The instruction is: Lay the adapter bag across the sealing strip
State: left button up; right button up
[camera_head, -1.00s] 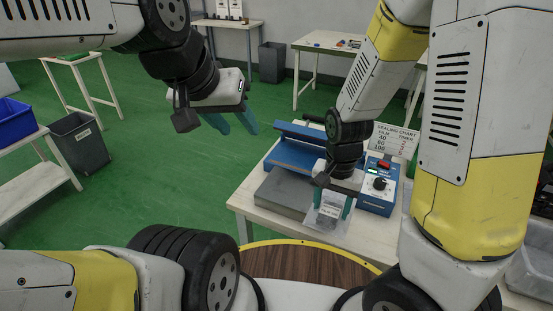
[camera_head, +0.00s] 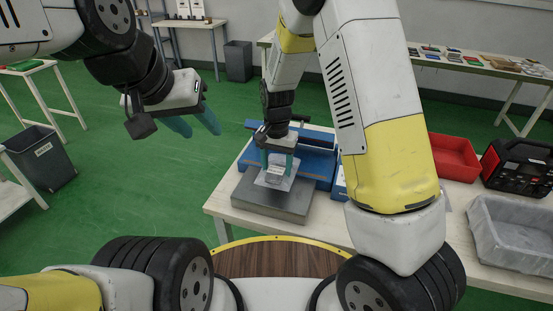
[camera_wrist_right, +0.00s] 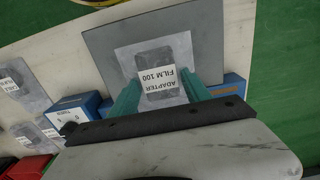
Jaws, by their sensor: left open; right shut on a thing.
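The adapter bag (camera_head: 274,178) is a clear bag with a white label reading "ADAPTER FILM 100" in the right wrist view (camera_wrist_right: 133,58). My right gripper (camera_head: 276,162) is shut on it, with its teal fingers at the bag's edge near the blue sealer (camera_head: 318,168). The bag is over the sealer's grey plate (camera_head: 290,207); I cannot tell whether it touches the plate. The sealing strip is not clearly visible, with my right arm and gripper covering part of the sealer. My left gripper (camera_head: 194,122) is open and empty, away to the left above the floor.
The sealer stands on a pale table (camera_head: 230,190). Right of it are a red tray (camera_head: 455,158), a grey bin (camera_head: 510,232) and a black device (camera_head: 518,165). More bags (camera_wrist_right: 12,85) and a blue control box (camera_wrist_right: 80,112) show in the right wrist view.

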jog(key=shift+w+f, duration=0.1)
jog(key=shift+f, duration=1.7)
jog(key=shift+f, duration=0.1)
jog(key=o, duration=1.5)
jog(key=shift+c, duration=0.2)
notch_tip(320, 180, up, 12)
jog(key=shift+r, duration=0.1)
notch_tip(320, 180, up, 8)
jog(key=t+y, duration=0.1)
jog(key=y, duration=0.1)
send_over(277, 168)
jog(key=s+d, duration=0.4)
jog(key=d, duration=0.1)
jog(key=s+d+r+n+t, duration=0.2)
jog(key=s+d+r, duration=0.2)
jog(key=s, duration=0.4)
jog(key=s+d+r+n+t, duration=0.2)
jog(key=s+d+r, duration=0.3)
jog(key=s, duration=0.3)
jog(key=shift+r+t, duration=0.6)
jog(key=shift+r, duration=0.1)
